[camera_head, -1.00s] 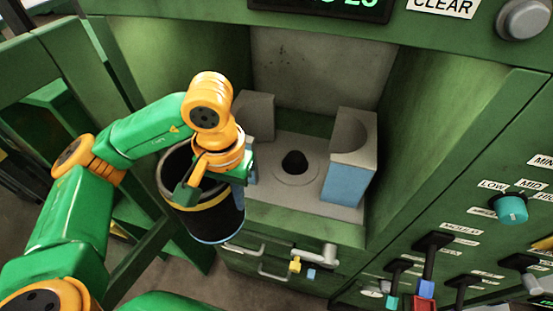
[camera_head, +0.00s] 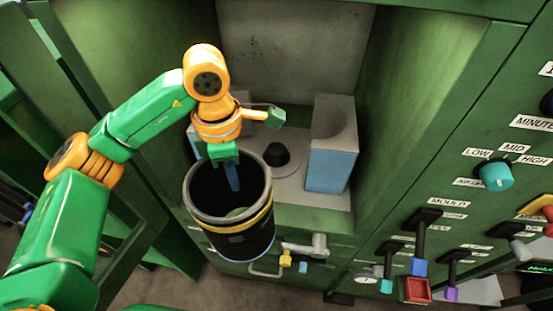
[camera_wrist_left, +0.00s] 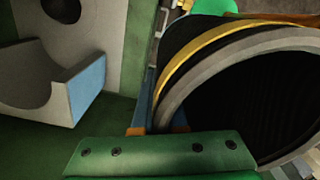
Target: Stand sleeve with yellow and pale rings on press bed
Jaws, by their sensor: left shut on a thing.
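My left gripper (camera_head: 231,178) is shut on the sleeve's wall at the rim. In the left wrist view the sleeve (camera_wrist_left: 200,60) fills the right side, with yellow and pale rings. The sleeve hangs in front of the press bed (camera_head: 292,186), apart from its dark centre cone (camera_head: 277,155). The sleeve hides the bed's front left part. My right gripper is not in view.
A grey block with a curved notch and blue face (camera_head: 331,158) stands right of the cone; its left counterpart is mostly behind my arm. Green press walls flank the bed. Metal handles (camera_head: 303,248) and a lever panel with a teal knob (camera_head: 494,175) lie lower and right.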

